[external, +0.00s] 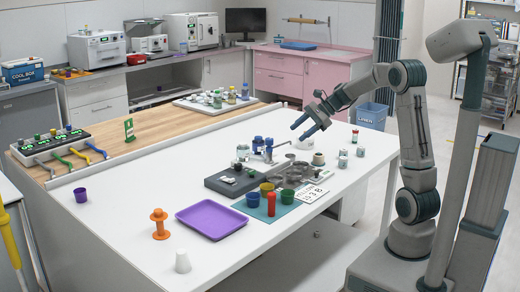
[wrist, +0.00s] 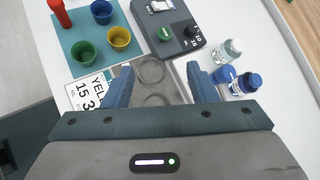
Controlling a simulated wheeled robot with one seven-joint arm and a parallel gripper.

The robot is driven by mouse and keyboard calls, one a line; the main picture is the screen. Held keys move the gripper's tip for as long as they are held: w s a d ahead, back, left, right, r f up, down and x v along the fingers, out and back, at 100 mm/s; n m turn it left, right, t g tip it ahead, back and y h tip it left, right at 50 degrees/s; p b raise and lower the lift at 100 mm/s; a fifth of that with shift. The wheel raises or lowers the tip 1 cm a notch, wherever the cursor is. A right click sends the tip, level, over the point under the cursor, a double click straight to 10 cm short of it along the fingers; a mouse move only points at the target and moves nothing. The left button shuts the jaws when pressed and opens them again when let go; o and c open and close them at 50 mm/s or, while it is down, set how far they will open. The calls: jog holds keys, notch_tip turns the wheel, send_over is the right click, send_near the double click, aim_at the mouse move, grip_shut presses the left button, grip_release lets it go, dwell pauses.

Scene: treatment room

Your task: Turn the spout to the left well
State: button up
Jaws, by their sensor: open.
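A grey metal unit with round wells (external: 291,172) sits on the white table; in the wrist view its plate with two round outlines (wrist: 152,82) lies between my fingers. A thin grey bar (external: 281,145), perhaps the spout, shows behind the wells in the external view. I cannot make out clearly which well it points to, and no spout is clear in the wrist view. My gripper (external: 309,127) is open and empty, above the table over the back of the unit, its blue fingers (wrist: 160,88) apart on either side of the plate.
Blue-capped bottles (wrist: 246,83) stand close beside my right finger in the wrist view. A dark scale-like device (external: 232,180), coloured cups (external: 252,199) on a teal mat and a red bottle (external: 271,204) are nearby. A purple tray (external: 211,221) lies front left.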

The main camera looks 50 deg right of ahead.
aim_at(271, 139)
jog(key=w+d+f+m+t+y+b, duration=0.15)
jog(key=w+d+f+m+t, duration=0.25)
jog(key=w+d+m, duration=0.45)
jog(key=shift+n+h, duration=0.25)
jog(key=shift+n, duration=0.5)
jog(key=x, duration=1.1)
jog(key=shift+w+d+f+b, duration=0.15)
jog(key=shift+w+f+b, duration=0.15)
jog(key=shift+w+f, duration=0.05)
grip_shut()
